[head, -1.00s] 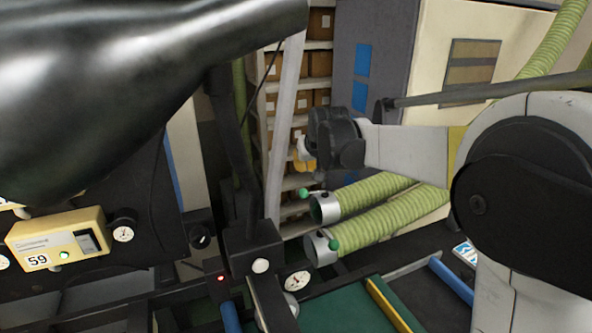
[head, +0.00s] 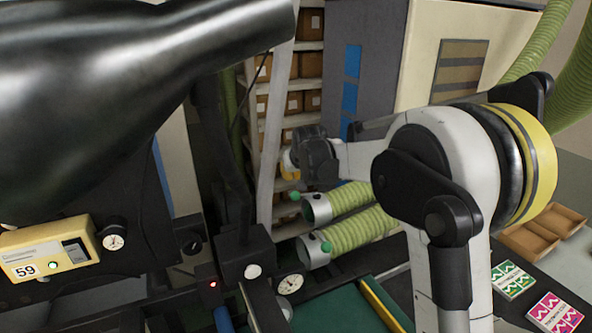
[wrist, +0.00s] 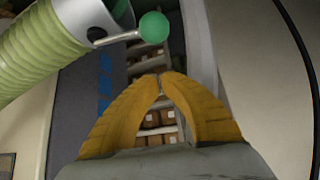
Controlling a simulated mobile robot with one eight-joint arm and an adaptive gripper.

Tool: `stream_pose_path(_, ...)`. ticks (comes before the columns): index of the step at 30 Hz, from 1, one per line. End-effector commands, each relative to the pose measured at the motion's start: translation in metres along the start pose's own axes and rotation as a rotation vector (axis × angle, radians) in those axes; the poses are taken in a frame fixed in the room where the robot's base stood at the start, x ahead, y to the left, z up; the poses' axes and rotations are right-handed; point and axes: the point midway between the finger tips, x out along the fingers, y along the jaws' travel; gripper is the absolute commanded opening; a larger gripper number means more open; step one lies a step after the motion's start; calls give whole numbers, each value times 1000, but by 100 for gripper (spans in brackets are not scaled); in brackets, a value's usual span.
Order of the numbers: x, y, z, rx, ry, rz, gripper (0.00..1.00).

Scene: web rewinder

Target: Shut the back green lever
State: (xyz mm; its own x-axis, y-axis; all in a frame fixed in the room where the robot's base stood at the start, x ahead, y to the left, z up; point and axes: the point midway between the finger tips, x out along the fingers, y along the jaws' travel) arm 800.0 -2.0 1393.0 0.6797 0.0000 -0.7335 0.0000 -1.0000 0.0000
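Two ribbed green hoses end in metal collars, each with a lever tipped by a green ball. The back green lever (head: 295,196) is the upper one in the head view, and the front green lever (head: 326,247) is below it. My gripper (head: 287,163) is just above the back lever's ball, apparently apart from it. In the wrist view, my yellow fingers (wrist: 164,77) meet at the tips with nothing visible between them. A green ball on a metal arm (wrist: 153,27), apparently the back lever, lies ahead of them, beside a hose collar (wrist: 88,18).
A large black glossy body (head: 120,80) fills the upper left. A shelf with boxes (head: 304,62) stands behind my gripper. A dark post and block (head: 245,252) with a gauge (head: 290,284) stand in front of the hoses. A yellow box (head: 48,250) is at left.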

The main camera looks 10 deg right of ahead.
Motion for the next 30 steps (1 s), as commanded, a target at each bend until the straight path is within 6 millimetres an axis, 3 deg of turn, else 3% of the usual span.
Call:
stream_pose_path(3,24,0,-1,0,0,0,0)
stream_pose_path(6,10,0,15,0,0,0,0)
stream_pose_path(12,1,0,31,0,0,0,0)
stream_pose_path(30,-1,0,36,-16,0,-16,0)
